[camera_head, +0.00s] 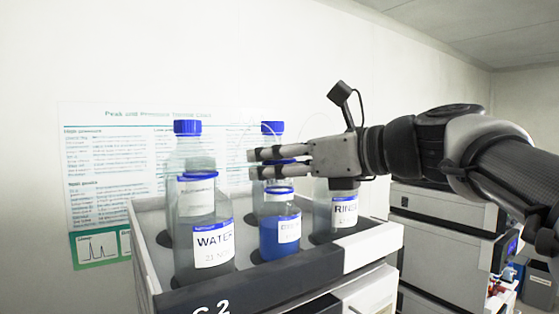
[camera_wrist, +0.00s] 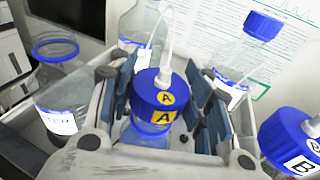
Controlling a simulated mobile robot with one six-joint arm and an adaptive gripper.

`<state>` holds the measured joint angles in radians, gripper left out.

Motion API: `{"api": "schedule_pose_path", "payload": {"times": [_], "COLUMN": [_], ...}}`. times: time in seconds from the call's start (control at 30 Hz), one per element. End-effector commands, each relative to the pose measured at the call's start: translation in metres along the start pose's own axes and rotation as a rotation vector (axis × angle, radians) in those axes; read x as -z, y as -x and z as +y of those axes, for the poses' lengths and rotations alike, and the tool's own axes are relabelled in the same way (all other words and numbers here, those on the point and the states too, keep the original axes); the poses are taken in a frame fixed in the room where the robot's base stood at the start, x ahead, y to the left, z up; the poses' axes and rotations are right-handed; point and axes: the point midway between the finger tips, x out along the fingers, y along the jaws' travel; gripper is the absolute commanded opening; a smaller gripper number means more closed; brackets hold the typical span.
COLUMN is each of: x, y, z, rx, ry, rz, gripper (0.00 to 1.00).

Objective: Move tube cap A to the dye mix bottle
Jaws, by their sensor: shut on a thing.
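My gripper (camera_head: 262,163) is shut on tube cap A (camera_wrist: 160,96), a blue cap with yellow "A" labels and a thin tube rising from its top. In the head view, the fingers mostly hide the cap. The dye mix bottle (camera_head: 279,232), with blue liquid, a white label and a blue neck ring, stands in the tray directly below the fingertips. In the wrist view, a clear bottle neck with a blue ring (camera_wrist: 150,136) shows just under the cap. I cannot tell whether cap and neck touch.
The open water bottle (camera_head: 206,235) stands left, the rinse bottle (camera_head: 345,210) right, both in the grey tray (camera_head: 352,252). Blue-capped bottles (camera_head: 187,128) (camera_head: 272,128) stand behind. A blue cap marked B (camera_wrist: 290,140) is at the wrist view's lower right.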

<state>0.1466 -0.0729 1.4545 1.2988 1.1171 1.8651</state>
Motion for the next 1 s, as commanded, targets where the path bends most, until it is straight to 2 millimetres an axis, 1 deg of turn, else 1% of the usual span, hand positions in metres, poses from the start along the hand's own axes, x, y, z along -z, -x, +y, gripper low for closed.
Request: {"api": "schedule_pose_path", "payload": {"times": [0.57, 1.0], "x": [0.0002, 0.0077], "y": [0.0005, -0.0008], "z": [-0.0001, 0.0001], "rx": [0.000, 0.000], "ry": [0.000, 0.001], "rz": [0.000, 0.000], "gripper": [0.27, 0.27]}}
